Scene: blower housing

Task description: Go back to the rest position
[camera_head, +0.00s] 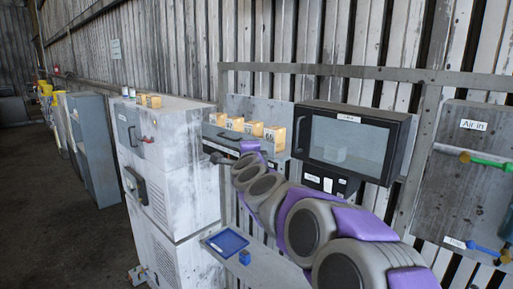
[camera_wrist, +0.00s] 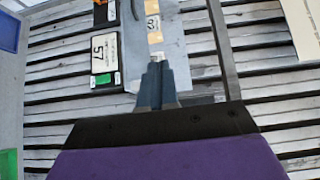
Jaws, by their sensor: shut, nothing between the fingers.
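My gripper (camera_head: 217,158) is at the end of my grey and purple arm, in front of the drawer-like grey shelf (camera_head: 222,143) on the wall. In the wrist view the two blue-grey fingers (camera_wrist: 156,64) are together, with nothing seen held between them. Beyond the fingertips is a grey surface (camera_wrist: 174,50) with yellowish labelled blocks (camera_wrist: 153,22). The head view shows several labelled yellow blocks (camera_head: 253,128) in a row on the shelf. I cannot tell whether the fingertips touch anything.
A dark-framed box with a window (camera_head: 350,140) hangs right of the shelf. A white cabinet (camera_head: 172,185) stands left of my gripper. Below are a blue tray (camera_head: 228,242) and a small blue block (camera_head: 244,257). An "Air in" panel (camera_head: 470,150) is far right. Floor at left is open.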

